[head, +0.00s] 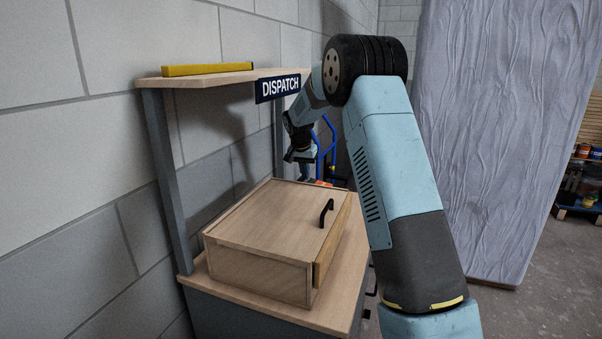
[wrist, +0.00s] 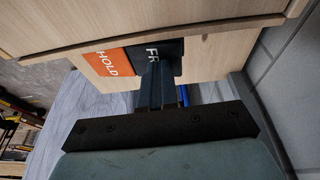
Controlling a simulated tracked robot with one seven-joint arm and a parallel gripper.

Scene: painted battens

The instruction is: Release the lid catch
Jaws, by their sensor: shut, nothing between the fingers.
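A pale wooden box (head: 258,278) with a flat lid (head: 265,215) sits on the bench, and the lid looks closed. A black bar handle (head: 326,212) stands near the lid's right edge. I cannot make out the catch in either view. My gripper (head: 304,178) is behind the far side of the box, pointing down, with its tips partly hidden by the box. In the wrist view my gripper (wrist: 157,62) is shut and empty, its fingers together in front of a black label. The box's wooden edge (wrist: 130,38) crosses the top there; I cannot tell whether the fingers touch anything.
An orange HOLD label (wrist: 112,61) and a black label (wrist: 172,50) starting "FR" lie by my fingers. A shelf (head: 215,80) with a yellow bar (head: 208,69) and DISPATCH sign (head: 279,87) overhangs the bench (head: 320,313). A grey wall is left; a wrapped panel (head: 500,130) stands right.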

